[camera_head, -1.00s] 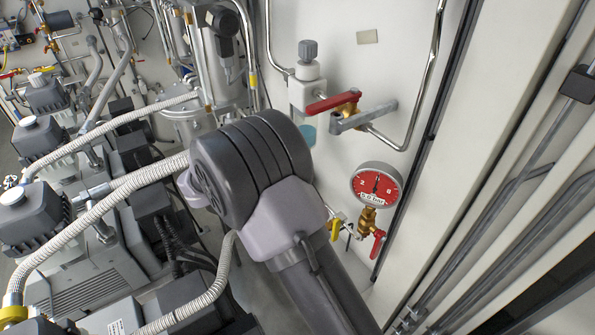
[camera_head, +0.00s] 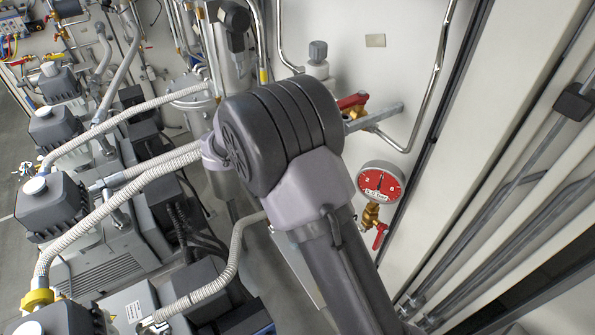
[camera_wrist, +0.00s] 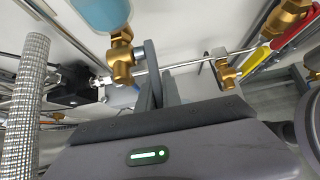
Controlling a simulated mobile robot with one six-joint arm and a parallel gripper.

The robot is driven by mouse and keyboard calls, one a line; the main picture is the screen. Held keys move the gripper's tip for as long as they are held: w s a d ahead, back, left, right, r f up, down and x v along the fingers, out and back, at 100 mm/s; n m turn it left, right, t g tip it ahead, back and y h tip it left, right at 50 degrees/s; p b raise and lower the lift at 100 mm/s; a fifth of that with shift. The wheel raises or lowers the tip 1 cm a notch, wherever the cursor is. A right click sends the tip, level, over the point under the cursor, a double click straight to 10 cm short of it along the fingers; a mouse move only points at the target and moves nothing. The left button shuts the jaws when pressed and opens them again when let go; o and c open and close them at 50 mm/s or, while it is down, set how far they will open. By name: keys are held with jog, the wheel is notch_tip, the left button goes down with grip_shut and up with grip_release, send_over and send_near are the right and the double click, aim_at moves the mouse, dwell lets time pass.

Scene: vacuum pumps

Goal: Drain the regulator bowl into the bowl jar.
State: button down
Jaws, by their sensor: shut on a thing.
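The blue regulator bowl (camera_wrist: 98,12) is cut off at the top of the wrist view. A brass drain tap (camera_wrist: 122,58) hangs under it. My gripper (camera_wrist: 157,75) is just right of this tap, with its grey fingers close together. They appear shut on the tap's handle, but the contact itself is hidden. In the head view my arm covers the gripper, the bowl and most of the regulator; the regulator's grey knob (camera_head: 318,51) shows above. A pale bluish shape (camera_wrist: 122,96) lies behind the tap; I cannot tell whether it is the bowl jar.
A brass valve (camera_wrist: 228,72) with a yellow lever and a red lever (camera_wrist: 297,24) are close on the right. A red pressure gauge (camera_head: 380,184) is on the wall panel. Pumps (camera_head: 50,205) and ribbed hoses (camera_head: 130,178) crowd the left.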

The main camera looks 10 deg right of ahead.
jog(key=c, duration=1.5)
grip_release()
jog(key=v, duration=1.7)
jog(key=shift+a+r, duration=0.15)
